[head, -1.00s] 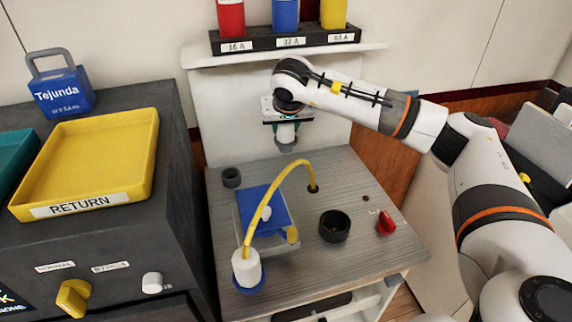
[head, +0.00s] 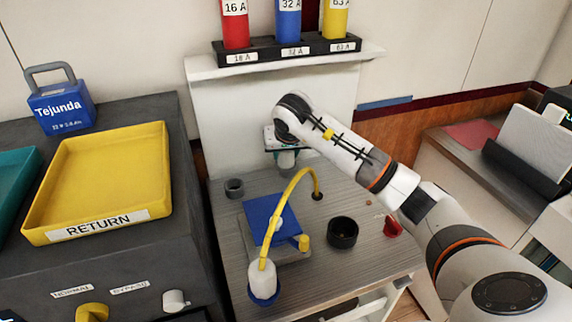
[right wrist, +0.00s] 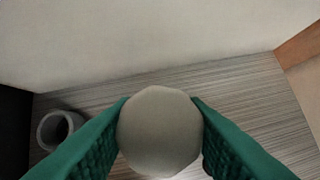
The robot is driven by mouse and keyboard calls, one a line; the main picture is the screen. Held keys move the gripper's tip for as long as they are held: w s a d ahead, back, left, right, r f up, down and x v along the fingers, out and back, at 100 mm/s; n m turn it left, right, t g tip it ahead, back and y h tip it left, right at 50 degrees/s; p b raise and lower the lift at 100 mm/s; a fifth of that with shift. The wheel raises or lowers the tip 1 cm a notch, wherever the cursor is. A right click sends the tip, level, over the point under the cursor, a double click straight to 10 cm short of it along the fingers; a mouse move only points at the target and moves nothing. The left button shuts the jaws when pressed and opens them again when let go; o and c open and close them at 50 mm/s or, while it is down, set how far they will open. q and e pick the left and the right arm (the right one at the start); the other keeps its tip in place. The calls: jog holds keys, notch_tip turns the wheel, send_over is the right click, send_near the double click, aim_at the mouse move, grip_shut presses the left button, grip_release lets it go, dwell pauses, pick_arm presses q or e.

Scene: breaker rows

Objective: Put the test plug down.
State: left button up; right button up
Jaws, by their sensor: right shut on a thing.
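My right gripper (head: 285,150) is at the back of the grey bench, close to the white back panel, pointing down. In the right wrist view its green fingers (right wrist: 160,130) are shut on a rounded grey piece, which I take as the test plug (right wrist: 160,132). In the head view the test plug (head: 287,160) shows as a small grey end below the gripper. It looks held above the bench top (head: 300,250); the exact gap cannot be told. A grey hollow ring (head: 234,188) stands to the left; it also shows in the right wrist view (right wrist: 58,130). My left gripper is out of view.
A blue plate (head: 262,222), a yellow cable (head: 290,190) with a white plug (head: 262,275), a black ring (head: 342,232) and a red knob (head: 392,227) occupy the bench. A shelf with coloured breakers (head: 288,22) is above. A yellow RETURN tray (head: 100,185) stands left.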

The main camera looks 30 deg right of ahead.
aim_at(286, 162)
jog(key=shift+f, duration=2)
jog(key=shift+f, duration=0.15)
jog(key=o, duration=1.1)
jog(key=shift+s+r, duration=0.1)
jog(key=shift+r, duration=0.35)
jog(key=v, duration=1.1)
jog(key=shift+s+a+r, duration=0.1)
jog(key=shift+r, duration=0.05)
